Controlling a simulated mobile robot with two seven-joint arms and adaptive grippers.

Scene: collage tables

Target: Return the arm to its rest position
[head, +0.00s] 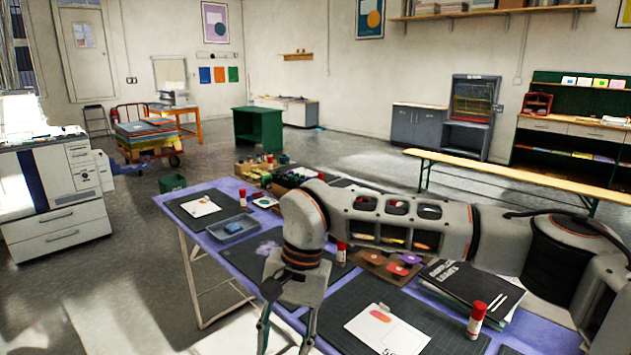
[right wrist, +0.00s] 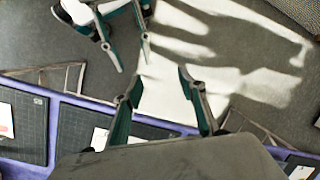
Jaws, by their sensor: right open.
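My right arm (head: 420,225) comes in from the right and reaches across the purple table. Its wrist bends down, and its gripper (head: 287,335) hangs at the table's front edge, at the bottom of the head view. In the right wrist view this gripper (right wrist: 160,76) has its two fingers spread, with nothing between them and floor beyond. My left gripper (right wrist: 132,66) shows at the top left of the right wrist view, its fingers apart and empty, out over the floor. It is not in the head view.
A yellow bench (head: 500,172) stands behind.

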